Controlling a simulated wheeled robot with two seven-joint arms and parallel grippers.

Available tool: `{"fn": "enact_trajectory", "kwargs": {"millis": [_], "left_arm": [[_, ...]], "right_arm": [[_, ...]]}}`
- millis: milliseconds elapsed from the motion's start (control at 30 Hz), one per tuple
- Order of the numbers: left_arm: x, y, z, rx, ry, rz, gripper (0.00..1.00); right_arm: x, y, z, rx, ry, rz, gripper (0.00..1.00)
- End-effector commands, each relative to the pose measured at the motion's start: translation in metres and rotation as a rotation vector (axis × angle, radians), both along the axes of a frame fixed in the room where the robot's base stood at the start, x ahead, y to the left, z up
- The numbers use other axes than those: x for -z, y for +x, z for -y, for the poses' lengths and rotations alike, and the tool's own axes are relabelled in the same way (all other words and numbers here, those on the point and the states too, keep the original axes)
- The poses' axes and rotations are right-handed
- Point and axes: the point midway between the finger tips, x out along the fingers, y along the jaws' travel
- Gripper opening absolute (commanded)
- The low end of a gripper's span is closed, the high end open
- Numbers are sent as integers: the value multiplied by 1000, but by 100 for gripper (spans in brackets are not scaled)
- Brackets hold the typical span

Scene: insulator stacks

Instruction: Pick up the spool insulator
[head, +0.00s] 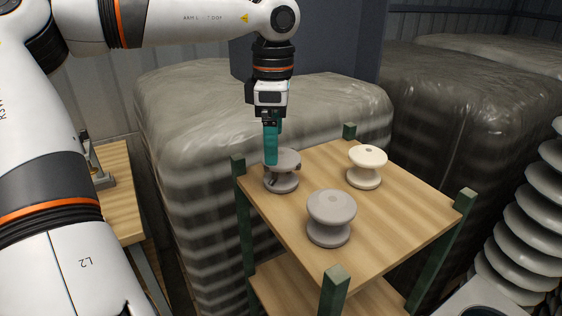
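Three spool insulators stand upright on the wooden top of a small green-posted table. One grey spool insulator (286,185) is at the left edge, under my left gripper. A larger grey spool insulator (330,219) is nearest, and a cream spool insulator (366,167) is at the back right. My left gripper (271,155) points down, and its teal fingers overlap the top left of the left grey spool. The fingers are seen nearly edge-on, so I cannot tell their gap or whether they touch the spool. My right gripper is not in view.
The table top (400,217) has green corner posts rising above it, with a lower shelf (290,292) beneath. Wrapped pallets (190,110) stand close behind. A tall ribbed insulator stack (530,238) is at the right. Another wooden table (121,205) is at the left.

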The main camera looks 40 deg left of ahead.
Motion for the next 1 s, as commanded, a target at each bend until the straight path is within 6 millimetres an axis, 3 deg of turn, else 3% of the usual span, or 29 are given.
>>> {"fn": "enact_trajectory", "kwargs": {"millis": [167, 433, 600, 867, 1000], "left_arm": [[17, 0, 0, -1, -1, -1, 93], [45, 5, 11, 0, -2, -7, 93], [67, 6, 11, -2, -3, -2, 93], [71, 6, 11, -2, -2, 1, 93], [70, 6, 11, -2, -2, 1, 72]], "right_arm": [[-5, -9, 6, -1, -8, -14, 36], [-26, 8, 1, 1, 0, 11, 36], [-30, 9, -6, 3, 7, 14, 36], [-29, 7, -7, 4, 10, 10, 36], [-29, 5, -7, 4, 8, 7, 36]]}}
